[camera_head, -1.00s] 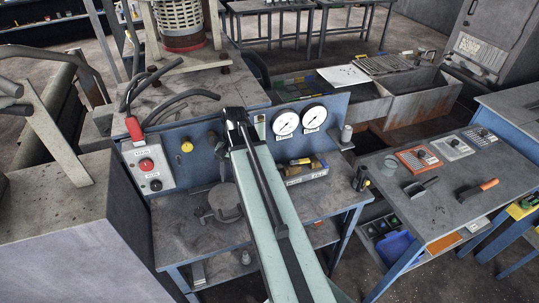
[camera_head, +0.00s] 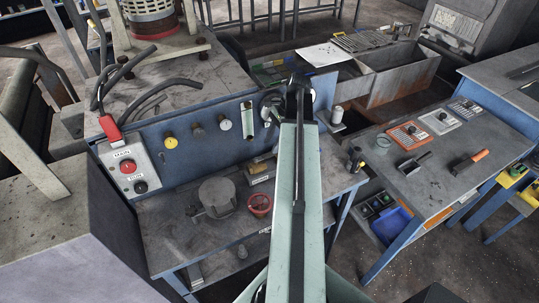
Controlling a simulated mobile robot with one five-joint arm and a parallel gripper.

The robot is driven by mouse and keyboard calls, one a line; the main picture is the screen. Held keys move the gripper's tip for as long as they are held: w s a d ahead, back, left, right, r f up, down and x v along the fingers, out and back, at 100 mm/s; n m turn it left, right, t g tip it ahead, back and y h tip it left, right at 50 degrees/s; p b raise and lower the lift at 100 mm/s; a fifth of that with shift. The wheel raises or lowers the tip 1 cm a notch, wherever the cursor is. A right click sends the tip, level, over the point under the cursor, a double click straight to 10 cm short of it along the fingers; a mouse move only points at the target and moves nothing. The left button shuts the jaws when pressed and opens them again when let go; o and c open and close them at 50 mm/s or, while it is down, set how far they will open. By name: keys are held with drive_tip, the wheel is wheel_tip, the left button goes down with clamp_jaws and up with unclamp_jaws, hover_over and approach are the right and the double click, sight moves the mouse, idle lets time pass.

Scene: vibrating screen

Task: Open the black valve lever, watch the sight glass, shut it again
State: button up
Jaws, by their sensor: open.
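My arm reaches forward from the bottom middle to the blue panel (camera_head: 212,150), and my black gripper (camera_head: 299,84) is at its far end, in front of the panel's right part. Its fingertips are hard to make out. The sight glass (camera_head: 247,119) is a pale upright strip on the panel, just left of my gripper. A dark round shape lies between the sight glass and my gripper; I cannot tell whether the black valve lever is there. My arm and gripper cover most of the gauge area.
Yellow, grey and pale knobs (camera_head: 170,141) line the panel. A control box (camera_head: 128,168) with a red button is at its left. A round grey lid (camera_head: 217,194) and a red cup (camera_head: 260,204) sit on the bench below. A tool table (camera_head: 424,185) stands right.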

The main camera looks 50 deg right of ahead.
sight(267, 154)
drive_tip(key=b+x, duration=0.2)
drive_tip(key=x, duration=0.2)
drive_tip(key=shift+f+b, duration=0.2)
drive_tip(key=shift+b, duration=0.15)
drive_tip(key=shift+r, duration=0.1)
drive_tip(key=shift+c, duration=0.3)
clamp_jaws()
idle(0.6)
